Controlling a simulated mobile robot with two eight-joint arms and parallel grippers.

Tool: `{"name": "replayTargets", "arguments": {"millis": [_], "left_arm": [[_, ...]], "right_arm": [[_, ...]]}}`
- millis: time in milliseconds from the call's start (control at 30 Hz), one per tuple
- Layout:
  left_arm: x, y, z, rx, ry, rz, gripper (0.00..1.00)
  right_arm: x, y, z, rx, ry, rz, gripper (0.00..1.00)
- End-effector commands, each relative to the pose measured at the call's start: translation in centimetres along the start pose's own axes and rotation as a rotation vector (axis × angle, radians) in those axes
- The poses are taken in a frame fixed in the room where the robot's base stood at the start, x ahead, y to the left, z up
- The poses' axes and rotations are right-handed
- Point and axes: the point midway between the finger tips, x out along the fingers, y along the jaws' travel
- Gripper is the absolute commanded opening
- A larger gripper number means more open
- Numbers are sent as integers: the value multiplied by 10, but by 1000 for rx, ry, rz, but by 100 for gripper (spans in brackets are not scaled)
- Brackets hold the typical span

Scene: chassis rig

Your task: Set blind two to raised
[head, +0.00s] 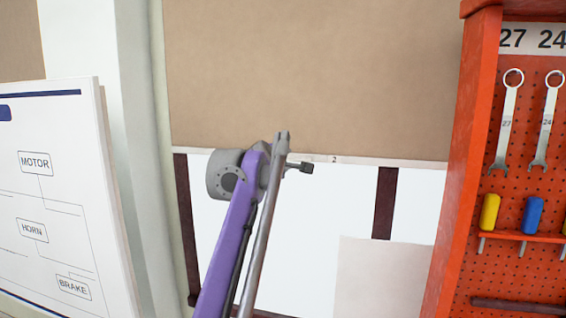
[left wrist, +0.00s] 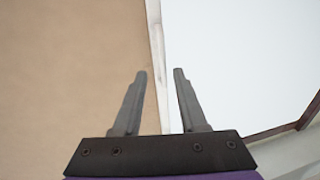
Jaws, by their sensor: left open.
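Blind two is a tan sheet (head: 320,80) in the head view, hanging over the upper part of the window. Its pale bottom rail (head: 400,162) bears a small "2" and crosses the window with bright pane below. My left gripper (head: 292,153) is at the rail, left of the "2", and its arm hides part of the rail and pane. In the left wrist view the gripper (left wrist: 157,72) is open and empty. The rail (left wrist: 156,40) runs through the gap between its fingers in the picture; I cannot tell whether they are around it or short of it. My right gripper is not in view.
An orange pegboard cabinet (head: 480,130) with wrenches and coloured-handled tools stands at the right. A white diagram board (head: 60,190) labelled MOTOR, HORN and BRAKE is at the left. A pale post (head: 140,130) stands beside the window. Dark bars (head: 385,205) divide the pane.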

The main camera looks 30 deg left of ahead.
Motion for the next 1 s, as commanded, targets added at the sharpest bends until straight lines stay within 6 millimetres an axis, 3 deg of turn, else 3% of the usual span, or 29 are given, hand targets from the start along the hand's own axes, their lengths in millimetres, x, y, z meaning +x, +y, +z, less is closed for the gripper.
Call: {"name": "replayTargets", "arguments": {"millis": [100, 300, 867, 1000], "left_arm": [[-18, 1, 0, -1, 0, 1, 42], [-35, 2, 0, -1, 0, 2, 42], [-37, 2, 0, 0, 0, 2, 42], [-42, -10, 11, 49, -25, -19, 42]], "right_arm": [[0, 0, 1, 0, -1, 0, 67], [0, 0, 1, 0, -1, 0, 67], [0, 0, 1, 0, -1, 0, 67], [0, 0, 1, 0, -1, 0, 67]]}}
